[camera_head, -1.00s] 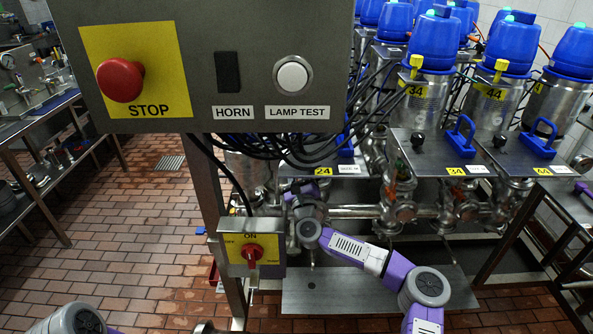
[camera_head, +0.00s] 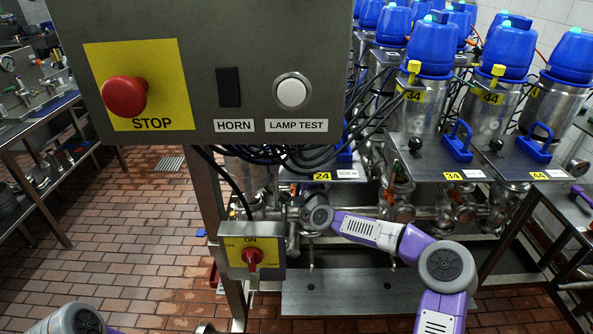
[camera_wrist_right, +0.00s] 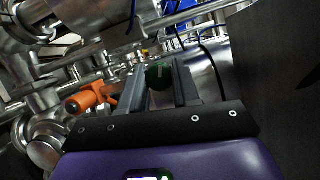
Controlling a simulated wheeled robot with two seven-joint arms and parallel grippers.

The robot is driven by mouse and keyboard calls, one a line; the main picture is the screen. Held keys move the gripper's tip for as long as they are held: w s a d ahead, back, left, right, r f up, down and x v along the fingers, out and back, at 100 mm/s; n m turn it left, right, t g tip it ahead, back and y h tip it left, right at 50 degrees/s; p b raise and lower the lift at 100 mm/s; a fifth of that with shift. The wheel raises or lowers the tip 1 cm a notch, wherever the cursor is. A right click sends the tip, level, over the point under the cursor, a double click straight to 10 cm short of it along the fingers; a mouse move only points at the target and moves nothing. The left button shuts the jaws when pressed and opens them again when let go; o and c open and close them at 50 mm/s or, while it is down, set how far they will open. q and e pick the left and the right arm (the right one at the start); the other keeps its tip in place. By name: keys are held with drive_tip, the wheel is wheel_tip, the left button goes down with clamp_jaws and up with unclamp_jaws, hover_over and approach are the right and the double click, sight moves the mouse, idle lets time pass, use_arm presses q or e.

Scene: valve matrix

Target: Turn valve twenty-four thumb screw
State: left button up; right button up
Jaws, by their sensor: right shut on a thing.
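The yellow label 24 (camera_head: 322,176) marks a valve plate below the grey control box in the head view. My right arm reaches in from the lower right, and its gripper is hidden behind the wrist and pipework there. In the right wrist view, my right gripper (camera_wrist_right: 160,88) has its fingers on either side of a small dark round knob (camera_wrist_right: 160,75), which I take to be the thumb screw, and is shut on it. Part of my left arm shows at the bottom left of the head view; its gripper is out of frame.
The control box with a red STOP button (camera_head: 125,97) hangs in front of the valves. A red rotary switch (camera_head: 252,257) sits below it. An orange handle (camera_wrist_right: 90,98) and steel pipes lie close to the right gripper. Brick floor on the left is clear.

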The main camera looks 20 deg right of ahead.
drive_tip(key=shift+r+n+g+p, duration=0.1)
drive_tip(key=shift+n+g+p, duration=0.7)
drive_tip(key=shift+n, duration=1.1)
drive_tip(key=o, duration=1.1)
drive_tip(key=shift+c, duration=0.2)
drive_tip(key=s, duration=0.7)
drive_tip(key=shift+s+d+r, duration=0.25)
drive_tip(key=shift+d+r, duration=0.05)
drive_tip(key=shift+d, duration=0.1)
